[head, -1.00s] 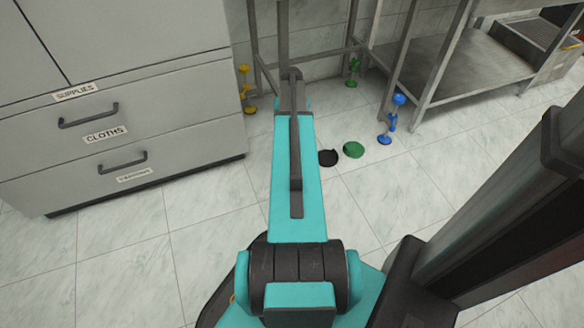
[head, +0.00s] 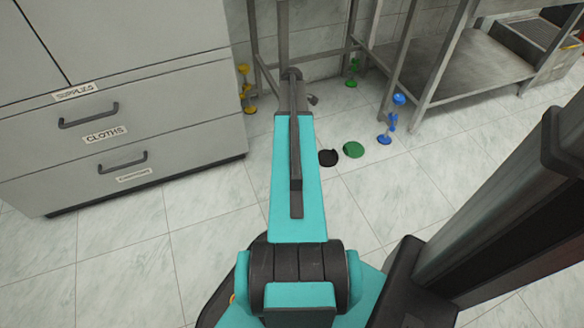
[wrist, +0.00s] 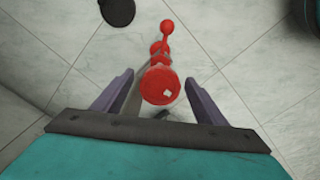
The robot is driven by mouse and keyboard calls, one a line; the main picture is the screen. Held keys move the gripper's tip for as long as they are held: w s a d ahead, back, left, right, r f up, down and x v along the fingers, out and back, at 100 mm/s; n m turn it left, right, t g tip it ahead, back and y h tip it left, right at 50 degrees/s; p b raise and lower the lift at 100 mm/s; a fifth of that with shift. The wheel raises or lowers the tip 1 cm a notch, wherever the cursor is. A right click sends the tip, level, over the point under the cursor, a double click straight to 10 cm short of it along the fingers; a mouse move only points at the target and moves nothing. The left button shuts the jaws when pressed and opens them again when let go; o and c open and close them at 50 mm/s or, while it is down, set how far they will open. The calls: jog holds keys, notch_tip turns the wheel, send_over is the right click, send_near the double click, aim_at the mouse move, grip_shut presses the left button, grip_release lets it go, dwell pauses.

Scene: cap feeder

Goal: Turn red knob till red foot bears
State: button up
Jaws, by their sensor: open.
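In the wrist view a round red disc with a small white mark, which looks like the red knob (wrist: 160,88), is between the two fingers of my gripper (wrist: 159,76). The fingers are open, with a visible gap on each side of the disc. Smaller red parts run up the picture from it to a round red end piece (wrist: 167,27). I cannot tell whether the red foot touches the floor. In the head view the red parts are hidden behind my arm, and my gripper is mostly hidden too.
In the head view a steel table stands on the right, with blue (head: 390,122), green (head: 352,72) and yellow (head: 246,90) feet around its area. Black (head: 329,157) and green (head: 353,149) discs lie on the floor. A grey drawer cabinet (head: 120,110) stands left.

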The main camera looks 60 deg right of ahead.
jog(key=shift+n, duration=0.9)
jog(key=shift+f+p, duration=0.15)
jog(key=shift+p, duration=0.2)
